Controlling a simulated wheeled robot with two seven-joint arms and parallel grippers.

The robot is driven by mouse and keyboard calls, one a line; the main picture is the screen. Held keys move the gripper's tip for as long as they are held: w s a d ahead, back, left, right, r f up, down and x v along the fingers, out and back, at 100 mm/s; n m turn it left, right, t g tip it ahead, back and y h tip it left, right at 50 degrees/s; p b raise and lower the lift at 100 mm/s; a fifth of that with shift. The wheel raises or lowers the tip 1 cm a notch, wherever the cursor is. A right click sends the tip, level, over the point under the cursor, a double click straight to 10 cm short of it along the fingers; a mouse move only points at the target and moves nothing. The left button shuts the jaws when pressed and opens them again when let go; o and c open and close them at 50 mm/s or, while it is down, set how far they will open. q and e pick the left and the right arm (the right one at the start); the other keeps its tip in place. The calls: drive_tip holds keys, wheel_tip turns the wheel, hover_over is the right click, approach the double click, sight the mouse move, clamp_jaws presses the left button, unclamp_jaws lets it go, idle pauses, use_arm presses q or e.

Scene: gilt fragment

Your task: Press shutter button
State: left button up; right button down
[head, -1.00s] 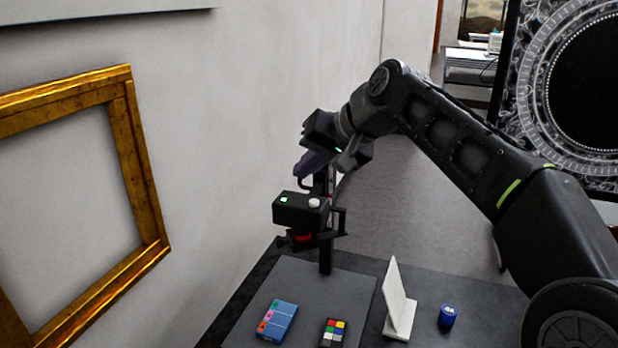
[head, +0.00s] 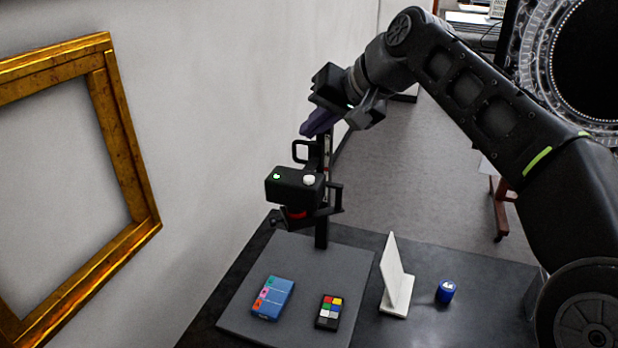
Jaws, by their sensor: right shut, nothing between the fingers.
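A black camera (head: 292,187) is mounted on a dark upright stand (head: 322,232), lens facing down with a red ring below. Its top carries a white round button (head: 309,180), which looks like the shutter button, and a small green light (head: 277,176). My right gripper (head: 308,130) comes in from the upper right, its purplish fingers shut and empty. The fingertips appear above the camera in the picture, apart from the button; their exact depth is hard to tell. My left gripper is not in view.
On the grey board (head: 240,320) under the camera lie a blue box (head: 273,299) and a colour chart (head: 328,312). A white angled stand (head: 393,275) and a blue cylinder (head: 445,291) are on the dark table to the right. A gilt frame (head: 130,150) is at left.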

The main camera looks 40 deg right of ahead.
drive_tip(key=b, duration=0.4)
hover_over(313, 180)
wheel_tip(313, 180, down, 5)
drive_tip(key=shift+f, duration=0.1)
drive_tip(key=shift+f+b, duration=0.7)
drive_tip(key=shift+f, duration=0.05)
idle(1.1)
drive_tip(key=shift+f+b, duration=0.35)
drive_tip(key=shift+f, duration=0.05)
drive_tip(key=shift+f+b, duration=0.4)
drive_tip(key=shift+f, duration=0.05)
idle(0.5)
drive_tip(key=shift+r, duration=0.1)
drive_tip(key=shift+r+p, duration=0.75)
drive_tip(key=shift+r, duration=0.1)
